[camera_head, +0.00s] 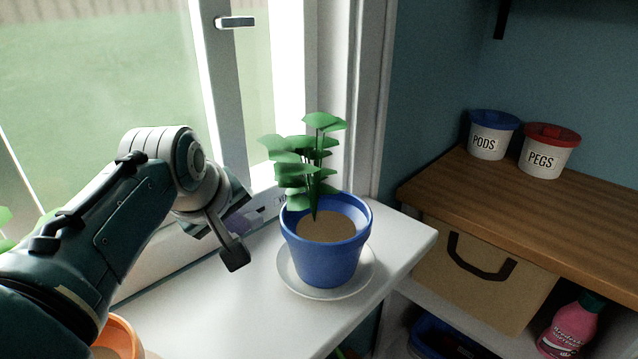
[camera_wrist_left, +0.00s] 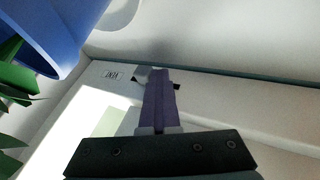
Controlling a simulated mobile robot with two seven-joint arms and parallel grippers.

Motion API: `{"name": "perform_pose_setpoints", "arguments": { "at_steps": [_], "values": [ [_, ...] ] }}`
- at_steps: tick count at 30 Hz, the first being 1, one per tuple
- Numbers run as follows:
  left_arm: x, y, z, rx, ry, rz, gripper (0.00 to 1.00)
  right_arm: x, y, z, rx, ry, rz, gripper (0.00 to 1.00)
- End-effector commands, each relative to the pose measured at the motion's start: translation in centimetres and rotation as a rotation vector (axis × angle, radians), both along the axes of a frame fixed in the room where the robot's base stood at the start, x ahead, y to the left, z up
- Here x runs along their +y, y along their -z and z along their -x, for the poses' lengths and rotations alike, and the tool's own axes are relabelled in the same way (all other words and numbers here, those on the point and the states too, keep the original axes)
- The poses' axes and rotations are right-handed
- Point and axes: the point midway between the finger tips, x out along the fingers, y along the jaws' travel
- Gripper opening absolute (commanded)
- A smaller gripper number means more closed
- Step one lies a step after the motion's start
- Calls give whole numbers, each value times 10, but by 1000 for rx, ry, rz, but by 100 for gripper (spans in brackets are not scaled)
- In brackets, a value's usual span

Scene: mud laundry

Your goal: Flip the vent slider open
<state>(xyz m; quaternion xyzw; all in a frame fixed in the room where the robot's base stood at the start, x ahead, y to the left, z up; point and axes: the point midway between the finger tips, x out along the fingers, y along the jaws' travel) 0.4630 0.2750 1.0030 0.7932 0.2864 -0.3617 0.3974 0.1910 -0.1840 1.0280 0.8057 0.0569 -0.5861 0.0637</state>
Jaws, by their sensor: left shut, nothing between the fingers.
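The vent strip runs along the low window frame beside the blue pot. Its printed label (camera_wrist_left: 112,75) shows in the left wrist view, upside down. My left gripper (camera_head: 242,222) is at the frame just left of the pot in the head view. Its purple fingers (camera_wrist_left: 158,88) are shut with nothing between them, tips against or just over the strip. A small grey piece (camera_wrist_left: 144,75), perhaps the vent slider, shows at the fingertips, with dark bits on both sides. The fingers hide much of it, so its position and contact cannot be told. My right gripper is not in view.
A blue pot (camera_head: 325,257) with a green plant stands on a white saucer (camera_head: 369,281) close right of the gripper. An orange pot (camera_head: 119,336) is at lower left. A window handle (camera_head: 236,22) is above. A wooden shelf with tubs is at right.

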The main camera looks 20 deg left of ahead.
Motion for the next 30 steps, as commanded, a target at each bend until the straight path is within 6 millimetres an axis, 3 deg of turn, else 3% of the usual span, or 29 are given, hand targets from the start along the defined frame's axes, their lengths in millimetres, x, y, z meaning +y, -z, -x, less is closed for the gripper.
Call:
{"name": "perform_pose_setpoints", "arguments": {
  "at_steps": [3, 6, 17, 30],
  "values": [
    [-8, 2, -20, -9, 3, 1, 0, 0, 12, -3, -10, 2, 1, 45],
    [-11, 0, -25, -8, 3, 1, 0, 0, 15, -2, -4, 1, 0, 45],
    [-12, -2, -26, -8, 4, 1, 0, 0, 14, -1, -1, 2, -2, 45],
    [-19, -43, 5, -6, 1, 0, 0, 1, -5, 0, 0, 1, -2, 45]
  ]
}}
